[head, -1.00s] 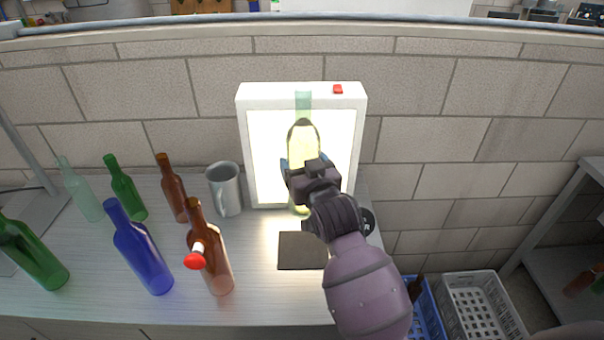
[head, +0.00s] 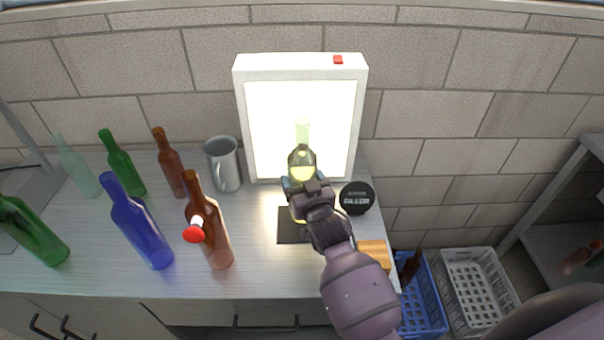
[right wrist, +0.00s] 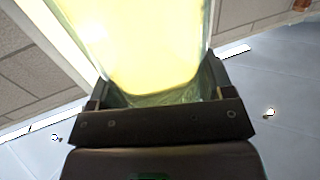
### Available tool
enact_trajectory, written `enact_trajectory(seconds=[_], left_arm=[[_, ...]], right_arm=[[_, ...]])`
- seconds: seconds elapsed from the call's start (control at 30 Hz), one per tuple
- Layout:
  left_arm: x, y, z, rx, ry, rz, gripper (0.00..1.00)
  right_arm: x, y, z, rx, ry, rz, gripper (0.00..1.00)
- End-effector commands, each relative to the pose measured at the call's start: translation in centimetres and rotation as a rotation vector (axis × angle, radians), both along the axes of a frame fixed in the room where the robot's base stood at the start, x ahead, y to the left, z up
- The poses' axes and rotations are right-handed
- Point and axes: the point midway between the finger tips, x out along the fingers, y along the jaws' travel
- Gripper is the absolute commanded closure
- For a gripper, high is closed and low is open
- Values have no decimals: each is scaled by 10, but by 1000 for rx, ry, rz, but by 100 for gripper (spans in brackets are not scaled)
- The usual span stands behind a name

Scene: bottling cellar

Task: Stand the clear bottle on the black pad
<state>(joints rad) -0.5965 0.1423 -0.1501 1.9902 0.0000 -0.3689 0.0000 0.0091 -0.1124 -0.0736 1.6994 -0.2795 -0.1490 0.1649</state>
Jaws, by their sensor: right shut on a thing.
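The clear bottle (head: 301,160) is upright or nearly so in front of the lit panel and looks yellow-green against its glow. My right gripper (head: 303,187) is shut around the bottle's body. In the right wrist view the bottle (right wrist: 150,45) fills the space between the fingers. The black pad (head: 287,231) lies flat on the counter, partly hidden under my right gripper and wrist. The bottle's lower end is over the pad's area; its base is mostly hidden, so I cannot tell whether it touches. My left gripper is not in view.
The white light box (head: 301,66) stands behind the bottle. A black round tin (head: 357,198) and a wooden block (head: 374,254) are right of the pad. A grey mug (head: 223,165), brown bottle (head: 209,235), blue bottle (head: 140,230) and several others stand left. Crates (head: 478,290) are beyond the counter's right edge.

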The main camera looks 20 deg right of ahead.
Motion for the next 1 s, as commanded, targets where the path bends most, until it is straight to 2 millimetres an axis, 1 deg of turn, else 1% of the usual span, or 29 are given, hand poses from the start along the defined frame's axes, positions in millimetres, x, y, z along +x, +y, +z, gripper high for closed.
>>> enact_trajectory(seconds=[0.1, 0.27, 0.73, 0.77, 0.9, 0.93, 1.0], left_arm=[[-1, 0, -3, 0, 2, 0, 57], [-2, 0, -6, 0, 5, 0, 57], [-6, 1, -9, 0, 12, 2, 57], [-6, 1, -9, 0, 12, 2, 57], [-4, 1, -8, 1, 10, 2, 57], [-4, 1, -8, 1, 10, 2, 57], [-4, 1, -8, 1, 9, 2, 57]], right_arm=[[1, 0, -14, 0, -4, 0, 100], [1, 1, -27, 1, -6, 1, 100], [1, 1, -32, 1, -7, 1, 100], [0, 0, -36, 0, 2, 0, 24], [0, 0, -35, 0, 1, 0, 3], [0, 0, -35, 0, 1, 0, 0], [0, 0, -35, 0, 1, 0, 0]])
